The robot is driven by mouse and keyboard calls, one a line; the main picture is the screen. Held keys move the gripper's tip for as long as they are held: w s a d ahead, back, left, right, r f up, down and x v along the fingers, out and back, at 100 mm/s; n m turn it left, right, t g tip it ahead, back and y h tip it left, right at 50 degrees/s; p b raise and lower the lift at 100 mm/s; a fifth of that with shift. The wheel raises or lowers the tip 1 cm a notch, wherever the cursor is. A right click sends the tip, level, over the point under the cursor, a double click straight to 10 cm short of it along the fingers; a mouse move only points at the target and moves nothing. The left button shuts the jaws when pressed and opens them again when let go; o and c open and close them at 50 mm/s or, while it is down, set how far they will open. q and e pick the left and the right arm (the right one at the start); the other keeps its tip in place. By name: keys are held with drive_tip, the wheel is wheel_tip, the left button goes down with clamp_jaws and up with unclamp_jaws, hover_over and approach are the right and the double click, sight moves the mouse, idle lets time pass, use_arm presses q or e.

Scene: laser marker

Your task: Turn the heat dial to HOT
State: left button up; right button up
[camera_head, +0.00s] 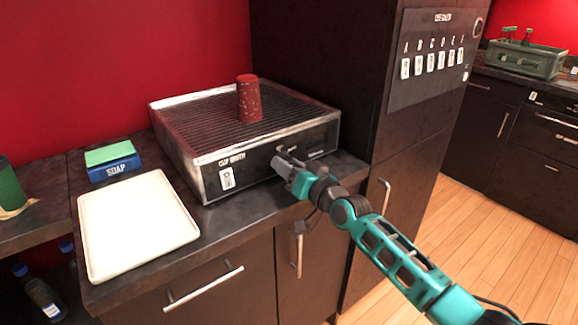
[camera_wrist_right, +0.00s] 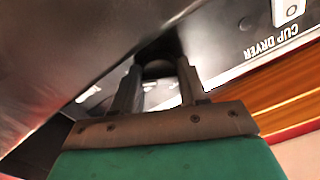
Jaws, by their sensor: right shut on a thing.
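The cup dryer (camera_head: 195,172) is a black and silver box with a ribbed top, standing on the counter. Its front carries a "CUP DRYER" label, a white switch (camera_head: 227,178) at the left and small print further right, too small to read. My right gripper (camera_head: 280,160) is at the middle of this front. In the right wrist view its fingers (camera_wrist_right: 157,85) are shut on a dark round heat dial (camera_wrist_right: 157,68). The dial is mostly hidden by the gripper in the head view, and its setting cannot be read. My left gripper is not in view.
A white tray (camera_head: 135,225) and a blue soap box with a green top (camera_head: 113,160) are on the counter at left. A tall dark cabinet (camera_head: 330,60) with a row of switches stands at right.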

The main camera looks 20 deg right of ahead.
drive_tip(key=shift+m, duration=0.6)
drive_tip(key=o, duration=1.1)
drive_tip(key=shift+c, duration=0.2)
drive_tip(key=shift+s, duration=0.1)
drive_tip(key=p+v, duration=0.1)
drive_tip(key=v, duration=1.1)
drive_tip(key=shift+s, duration=0.35)
drive_tip(key=shift+d, duration=0.15)
drive_tip(key=s+a+f+n+g+h, duration=0.2)
drive_tip(key=s+f+g, duration=0.1)
drive_tip(key=s+f, duration=0.7)
drive_tip(key=s+a+f+n+g+h, duration=0.2)
drive_tip(key=s+a+f+g, duration=0.1)
drive_tip(key=s+f, duration=0.7)
drive_tip(key=shift+s+f+n, duration=0.4)
drive_tip(key=shift+f, duration=0.35)
